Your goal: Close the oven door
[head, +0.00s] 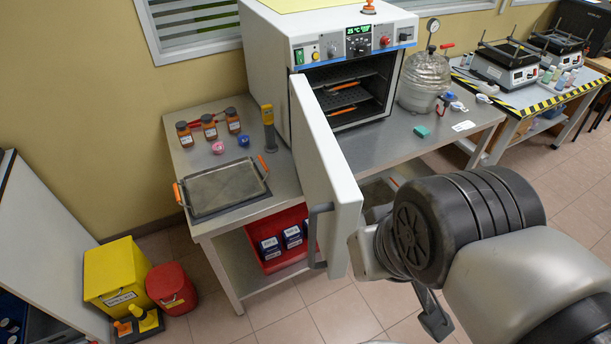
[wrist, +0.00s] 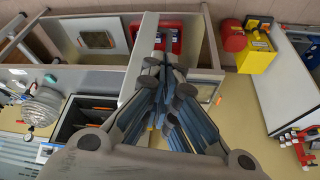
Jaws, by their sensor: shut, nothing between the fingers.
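The oven (head: 325,50) stands on the bench with its front open and its dark racks showing. Its white door (head: 325,150) is swung wide out toward me, hinged at the oven's left side, with a grey handle (head: 318,235) near its free edge. In the wrist view the door (wrist: 137,70) runs up beside my fingers, and the dark oven interior (wrist: 85,115) is at the left. My gripper (wrist: 160,70) is shut and empty, its fingers overlapping the door in that view. I cannot tell whether they touch it. In the head view my arm hides the fingers.
A metal tray (head: 222,190) and brown bottles (head: 209,126) sit on the bench left of the door. A pressure vessel (head: 425,80) stands right of the oven. A red bin (head: 272,262) is on the lower shelf. Yellow (head: 118,275) and red (head: 172,287) containers stand on the floor.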

